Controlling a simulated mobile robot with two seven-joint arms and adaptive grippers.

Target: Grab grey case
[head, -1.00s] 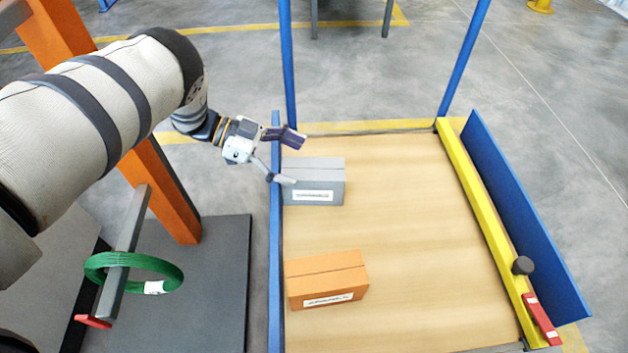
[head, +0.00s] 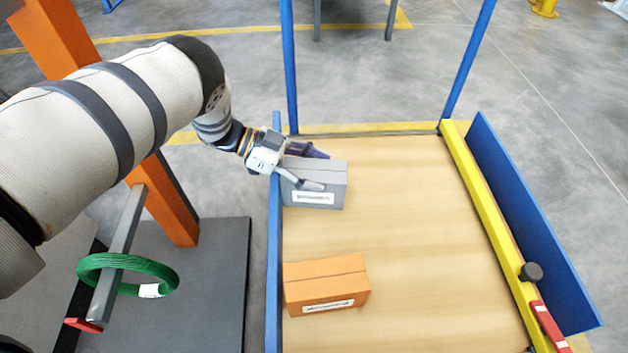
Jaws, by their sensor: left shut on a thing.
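The grey case (head: 330,178) is a box with a white label on its front side. It stands on the wooden table top at the far left, close to the blue side rail. My left gripper (head: 316,168) reaches over the rail from the left. Its two fingers lie across the left part of the case, one at the back edge and one at the front edge, and it is shut on the case. The fingers hide part of the case's top. My right gripper is not in view.
An orange case (head: 326,283) stands nearer on the wooden table top (head: 420,230). A blue rail (head: 274,240) borders the left, a yellow bar (head: 490,225) the right. A green coil (head: 165,275) hangs on a grey arm at the lower left. The table's middle is clear.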

